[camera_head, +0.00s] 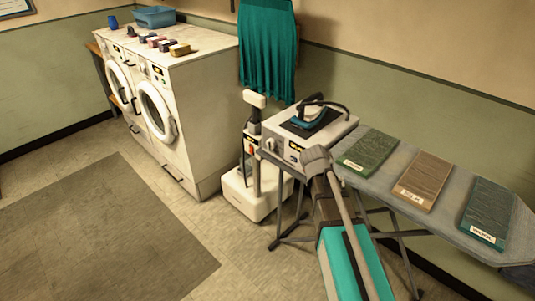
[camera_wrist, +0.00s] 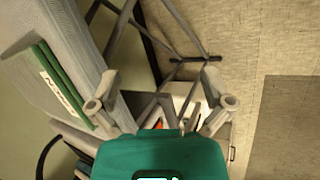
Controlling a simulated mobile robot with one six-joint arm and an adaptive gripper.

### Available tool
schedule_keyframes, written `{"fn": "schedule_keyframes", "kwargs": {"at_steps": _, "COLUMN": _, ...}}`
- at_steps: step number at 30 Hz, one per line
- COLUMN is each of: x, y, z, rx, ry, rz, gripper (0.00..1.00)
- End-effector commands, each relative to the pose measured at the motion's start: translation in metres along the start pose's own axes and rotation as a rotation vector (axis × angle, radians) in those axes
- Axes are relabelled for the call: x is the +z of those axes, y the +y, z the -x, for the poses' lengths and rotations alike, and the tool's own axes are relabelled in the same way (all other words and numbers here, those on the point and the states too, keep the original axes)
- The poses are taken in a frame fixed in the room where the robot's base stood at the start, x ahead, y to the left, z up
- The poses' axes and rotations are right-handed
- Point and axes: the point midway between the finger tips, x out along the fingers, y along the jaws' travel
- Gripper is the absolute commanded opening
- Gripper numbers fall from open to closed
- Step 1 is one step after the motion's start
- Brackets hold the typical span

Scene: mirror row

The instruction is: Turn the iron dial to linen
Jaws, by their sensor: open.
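The iron (camera_head: 309,115) is teal and dark and rests on a dark pad on top of a pale iron station (camera_head: 325,133). The station's front face carries a yellow-black label and a small pale round dial (camera_head: 295,146); its setting is too small to read. I cannot make out the dial there.
The ironing board (camera_head: 378,150) holds a green cloth (camera_head: 368,152), a brown cloth (camera_head: 424,180) and a teal cloth (camera_head: 487,212), each labelled. A white wheeled machine (camera_head: 255,195) stands left of the station. Washers (camera_head: 190,95) line the back left. The floor at left is clear.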

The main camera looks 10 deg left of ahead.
Motion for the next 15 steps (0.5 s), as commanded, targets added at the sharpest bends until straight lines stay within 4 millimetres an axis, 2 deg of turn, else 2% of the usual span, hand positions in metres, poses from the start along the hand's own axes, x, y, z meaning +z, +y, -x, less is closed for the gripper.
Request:
{"fn": "schedule_keyframes", "kwargs": {"at_steps": 1, "x": -0.025, "y": -0.004, "z": -0.013, "rx": 0.051, "ry": -0.004, "rz": 0.066, "gripper": 1.00}}
{"fn": "schedule_keyframes", "kwargs": {"at_steps": 5, "x": -0.067, "y": -0.007, "z": -0.017, "rx": 0.191, "ry": -0.030, "rz": 0.242, "gripper": 1.00}}
{"fn": "schedule_keyframes", "kwargs": {"at_steps": 11, "x": -0.136, "y": -0.020, "z": -0.013, "rx": 0.409, "ry": -0.091, "rz": 0.505, "gripper": 1.00}}
{"fn": "schedule_keyframes", "kwargs": {"at_steps": 15, "x": -0.186, "y": -0.035, "z": -0.002, "rx": 0.563, "ry": -0.153, "rz": 0.679, "gripper": 1.00}}
